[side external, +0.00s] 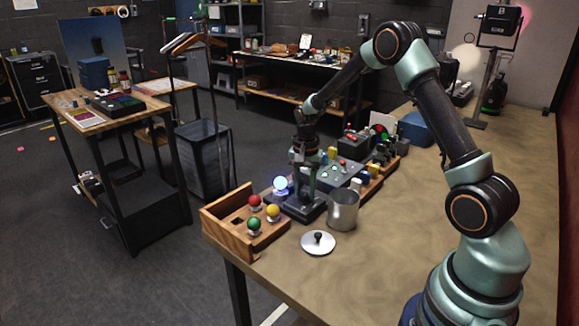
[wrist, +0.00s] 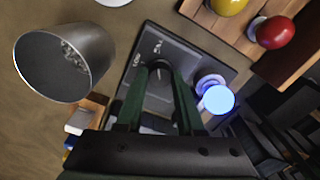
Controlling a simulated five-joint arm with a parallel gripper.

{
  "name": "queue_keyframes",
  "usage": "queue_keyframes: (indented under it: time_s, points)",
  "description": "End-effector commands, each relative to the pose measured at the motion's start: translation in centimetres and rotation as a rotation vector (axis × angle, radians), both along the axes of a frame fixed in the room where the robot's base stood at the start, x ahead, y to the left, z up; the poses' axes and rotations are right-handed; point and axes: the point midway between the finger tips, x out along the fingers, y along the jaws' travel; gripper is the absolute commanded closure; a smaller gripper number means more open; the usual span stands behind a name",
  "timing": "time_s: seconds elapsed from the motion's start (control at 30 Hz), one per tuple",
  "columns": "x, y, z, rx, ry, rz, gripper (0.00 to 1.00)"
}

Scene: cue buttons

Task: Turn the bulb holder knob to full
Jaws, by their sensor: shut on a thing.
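The bulb holder (side external: 290,207) is a dark grey box near the table's left edge; its top also shows in the wrist view (wrist: 205,65). A round bulb (side external: 281,184) stands in it, glowing bluish white, and shows beside my right finger in the wrist view (wrist: 217,99). My gripper (wrist: 159,72) points down over the holder, its green fingers shut on the knob (wrist: 158,68). The fingers hide much of the knob and its marks, so its exact setting is unclear. My gripper also shows above the holder in the side view (side external: 304,188).
A wooden tray (side external: 225,233) with red, yellow and green bulbs stands left of the holder. A metal cup (side external: 343,210) is close on the right, and a lid (side external: 318,243) lies in front. Button boxes (side external: 340,174) crowd behind. The table's right part is clear.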

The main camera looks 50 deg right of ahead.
Motion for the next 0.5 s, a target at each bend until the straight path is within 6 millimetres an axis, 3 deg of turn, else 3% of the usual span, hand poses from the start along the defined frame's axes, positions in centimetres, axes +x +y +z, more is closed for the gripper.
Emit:
queue_keyframes:
  time_s: [0.5]
  points:
    - [0.03, -0.02, 0.11, 0.000, -0.001, -0.138, 1.00]
